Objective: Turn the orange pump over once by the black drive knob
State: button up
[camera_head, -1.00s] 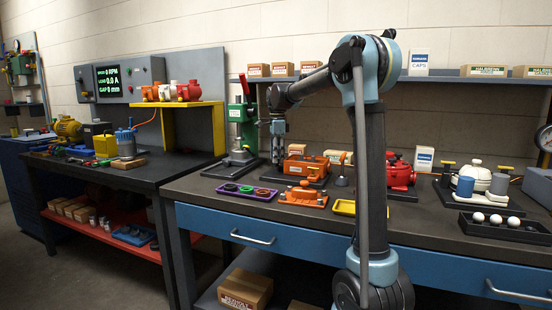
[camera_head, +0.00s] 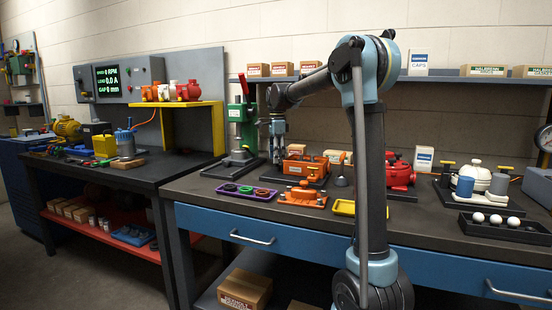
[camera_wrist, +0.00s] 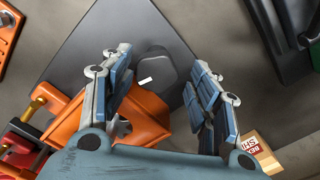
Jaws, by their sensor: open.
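The orange pump (camera_head: 305,169) stands on a dark base on the right-hand bench, behind an orange tray. In the head view my gripper (camera_head: 277,152) points down just left of the pump. In the wrist view my gripper (camera_wrist: 160,76) has its two blue fingers wide apart, with nothing held between them. The orange pump body (camera_wrist: 137,112) shows behind and beside the left finger, which hides part of it. A dark grey rounded shape (camera_wrist: 156,68) with a small white mark below it lies between the fingers; I cannot tell whether it is the black drive knob.
A green press (camera_head: 242,130) stands left of my gripper. A purple tray (camera_head: 247,191), the orange tray (camera_head: 303,196) and a yellow tray (camera_head: 345,208) line the bench front. A red pump (camera_head: 400,172) stands to the right. A wall display (camera_head: 107,76) shows readings.

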jog(key=shift+r, duration=3.95)
